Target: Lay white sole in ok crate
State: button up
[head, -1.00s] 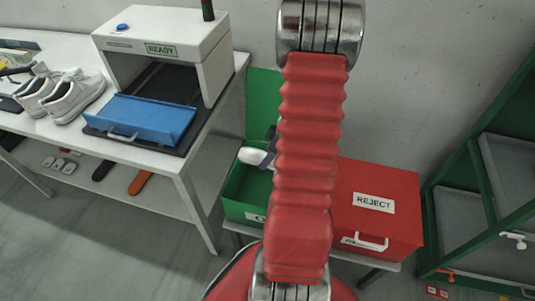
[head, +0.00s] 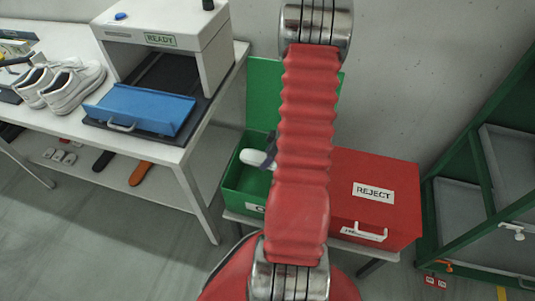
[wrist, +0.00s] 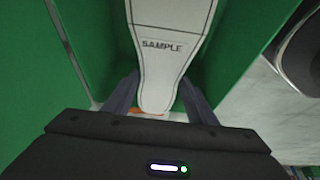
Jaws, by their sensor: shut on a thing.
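The white sole (wrist: 165,60), marked SAMPLE, fills the middle of the wrist view. My gripper (wrist: 158,98) is shut on its narrow end, one dark finger on each side. In the head view the sole's pale end (head: 252,157) shows left of my red arm, over the green crate (head: 232,197). The arm hides most of my gripper there. The green crate is open, with its green lid (head: 264,88) upright behind it. In the wrist view green walls surround the sole. I cannot tell whether the sole touches the crate floor. A small orange thing (wrist: 150,117) shows near its held end.
A red REJECT box (head: 373,213) stands closed right of the green crate. A white table (head: 180,152) at left bears a white READY machine (head: 205,55), a blue flap (head: 142,108) and white shoes (head: 72,88). A green rack (head: 455,190) stands at right.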

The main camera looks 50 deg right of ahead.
jog(key=shift+f, duration=9.15)
jog(key=o, duration=1.3)
jog(key=shift+r, duration=0.1)
jog(key=shift+v, duration=6.75)
